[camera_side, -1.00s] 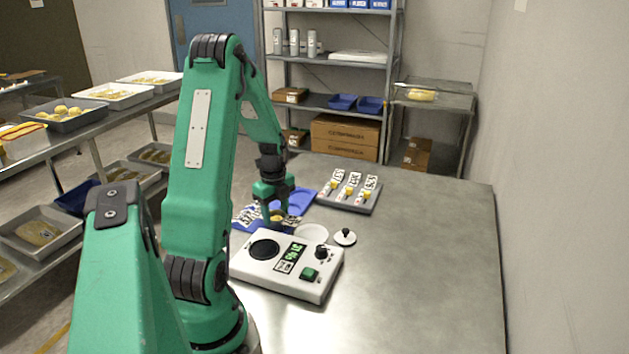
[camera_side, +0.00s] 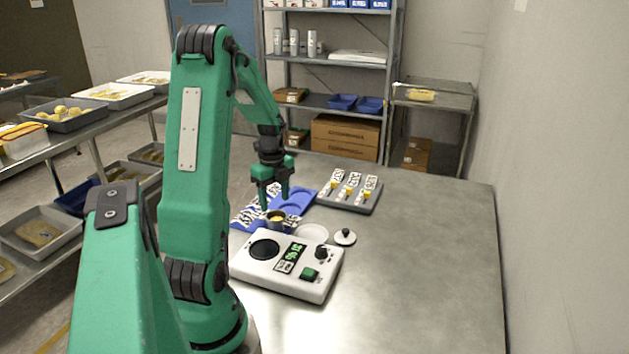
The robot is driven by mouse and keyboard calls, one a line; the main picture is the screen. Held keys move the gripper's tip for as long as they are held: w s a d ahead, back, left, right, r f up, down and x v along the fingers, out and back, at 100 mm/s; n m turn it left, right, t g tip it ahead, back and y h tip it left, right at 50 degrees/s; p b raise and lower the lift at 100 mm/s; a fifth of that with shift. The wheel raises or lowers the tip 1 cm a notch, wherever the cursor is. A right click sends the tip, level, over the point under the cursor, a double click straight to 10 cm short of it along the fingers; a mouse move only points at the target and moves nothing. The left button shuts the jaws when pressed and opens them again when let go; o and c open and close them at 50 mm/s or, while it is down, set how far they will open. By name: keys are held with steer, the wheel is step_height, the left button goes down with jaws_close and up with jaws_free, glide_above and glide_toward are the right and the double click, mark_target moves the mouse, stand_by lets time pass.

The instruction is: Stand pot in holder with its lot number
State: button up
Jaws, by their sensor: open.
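A small grey pot (camera_side: 276,218) with yellow contents stands upright at the near right part of the blue holder (camera_side: 300,207), behind the weighing unit. The holder has round recesses and white cards with black lot numbers; the numbers are too small to read surely. I cannot tell whether the pot is fully down in a recess. My gripper (camera_side: 273,204) is open and empty, just above the pot, fingers pointing down.
A white weighing unit (camera_side: 285,275) with a black round plate, lit display, knob and green button stands in front. Beside it are a pale disc (camera_side: 312,233) and a black-knobbed white lid (camera_side: 345,237). A grey tray (camera_side: 365,206) with three numbered cards lies behind. The table's right side is clear.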

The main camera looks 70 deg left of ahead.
step_height(320, 180, up, 7)
stand_by(0.4)
stand_by(0.4)
steer(key=w+d+r+n+t+y, duration=0.1)
steer(key=w+d+r+n, duration=0.2)
steer(key=d, duration=0.6)
steer(key=w+d+r+n+t, duration=0.1)
steer(key=w+d+r+n, duration=0.15)
steer(key=d+r, duration=0.45)
steer(key=s+d+n+t, duration=0.1)
steer(key=s+d+n, duration=0.2)
steer(key=d, duration=0.5)
steer(key=s+d+n+t+h, duration=0.1)
steer(key=s+d+n+t, duration=0.1)
steer(key=d+n, duration=0.3)
steer(key=s+d, duration=0.1)
steer(key=d, duration=0.2)
steer(key=shift+d+f+t, duration=0.3)
steer(key=shift+d, duration=0.05)
